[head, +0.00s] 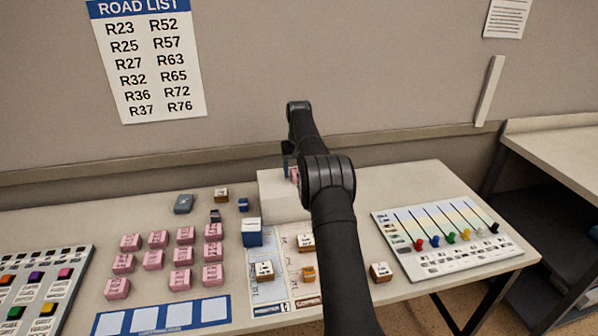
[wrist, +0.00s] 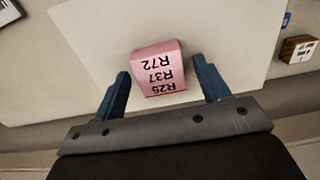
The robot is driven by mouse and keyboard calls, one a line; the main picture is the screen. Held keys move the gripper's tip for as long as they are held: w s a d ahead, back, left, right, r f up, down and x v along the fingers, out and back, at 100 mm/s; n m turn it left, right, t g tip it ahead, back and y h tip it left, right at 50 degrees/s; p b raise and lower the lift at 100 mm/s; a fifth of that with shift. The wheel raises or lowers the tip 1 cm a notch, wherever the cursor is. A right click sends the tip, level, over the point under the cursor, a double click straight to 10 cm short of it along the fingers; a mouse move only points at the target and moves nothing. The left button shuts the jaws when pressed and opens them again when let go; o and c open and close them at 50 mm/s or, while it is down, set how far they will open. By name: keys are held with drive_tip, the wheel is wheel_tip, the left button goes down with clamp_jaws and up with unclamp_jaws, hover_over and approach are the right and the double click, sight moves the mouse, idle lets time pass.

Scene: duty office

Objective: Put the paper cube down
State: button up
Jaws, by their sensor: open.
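The paper cube (wrist: 158,68) is pink, with R25, R37 and R72 printed on the face turned to the wrist camera. It is at the white block (wrist: 90,35) and appears to rest on its top. My gripper (wrist: 161,76) is open, with one blue finger on each side of the cube and a visible gap at both. In the head view, a small part of the cube (head: 294,174) shows above the white block (head: 278,199). My arm hides most of the gripper there.
Several pink cubes (head: 182,256) stand in rows at the left, behind a blue-edged strip (head: 165,316). A blue-and-white box (head: 251,233) and wooden-sided cubes (head: 263,271) stand in front of the block. A slider panel (head: 445,242) lies at the right.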

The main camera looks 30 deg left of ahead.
wheel_tip(320, 180, up, 7)
drive_tip(key=shift+r, duration=0.1)
idle(0.5)
wheel_tip(320, 180, down, 7)
drive_tip(key=shift+f, duration=0.2)
drive_tip(key=shift+r, duration=0.35)
drive_tip(key=r, duration=0.3)
drive_tip(key=shift+w+d+r, duration=0.1)
drive_tip(key=shift+d+r, duration=0.1)
drive_tip(key=shift+d, duration=0.05)
drive_tip(key=shift+d+r, duration=0.25)
drive_tip(key=shift+d, duration=0.15)
